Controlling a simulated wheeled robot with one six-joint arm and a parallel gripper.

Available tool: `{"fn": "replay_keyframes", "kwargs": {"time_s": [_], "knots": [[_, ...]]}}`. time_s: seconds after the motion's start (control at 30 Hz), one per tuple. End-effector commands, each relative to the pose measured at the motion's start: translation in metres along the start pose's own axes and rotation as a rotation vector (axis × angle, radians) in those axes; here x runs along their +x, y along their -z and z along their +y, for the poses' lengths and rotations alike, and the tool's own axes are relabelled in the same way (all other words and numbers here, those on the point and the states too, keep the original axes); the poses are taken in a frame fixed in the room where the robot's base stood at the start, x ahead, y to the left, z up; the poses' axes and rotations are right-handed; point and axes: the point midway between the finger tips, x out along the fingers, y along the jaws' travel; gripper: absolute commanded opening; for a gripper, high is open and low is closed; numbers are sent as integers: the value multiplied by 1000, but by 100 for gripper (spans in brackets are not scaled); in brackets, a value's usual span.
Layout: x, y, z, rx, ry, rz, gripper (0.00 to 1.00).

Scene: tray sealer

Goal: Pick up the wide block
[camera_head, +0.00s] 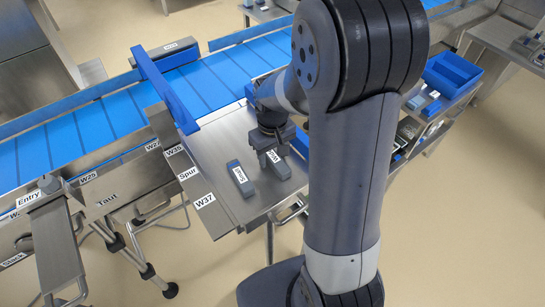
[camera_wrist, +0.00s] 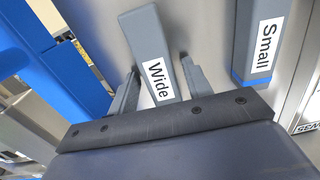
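The wide block (camera_wrist: 153,40) is grey with a white label reading "Wide". In the wrist view it lies on the metal table between the two fingers of my gripper (camera_wrist: 160,82). The fingers stand apart, one on each side of the block, with a visible gap on the right side. In the head view my gripper (camera_head: 268,156) is low over the wide block (camera_head: 280,168), hiding part of it. The small block (camera_head: 240,179), grey-blue with a "Small" label, lies to the left in the head view. The small block also shows at the right in the wrist view (camera_wrist: 259,40).
A blue belt conveyor (camera_head: 105,118) runs behind the metal table (camera_head: 207,160). A blue guide bar (camera_head: 165,90) crosses it. A blue bin (camera_head: 453,70) stands on a side shelf at right. The table's front left part is clear.

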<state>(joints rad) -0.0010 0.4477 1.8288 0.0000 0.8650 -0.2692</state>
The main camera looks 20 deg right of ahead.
Motion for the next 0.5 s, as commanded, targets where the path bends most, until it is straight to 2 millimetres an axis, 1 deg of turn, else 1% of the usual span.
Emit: {"fn": "replay_keyframes", "kwargs": {"time_s": [0.03,0.07,0.5], "knots": [[0,0,0,0,0,0,43],[0,0,0,0,0,0,41],[0,0,0,0,0,0,5]]}}
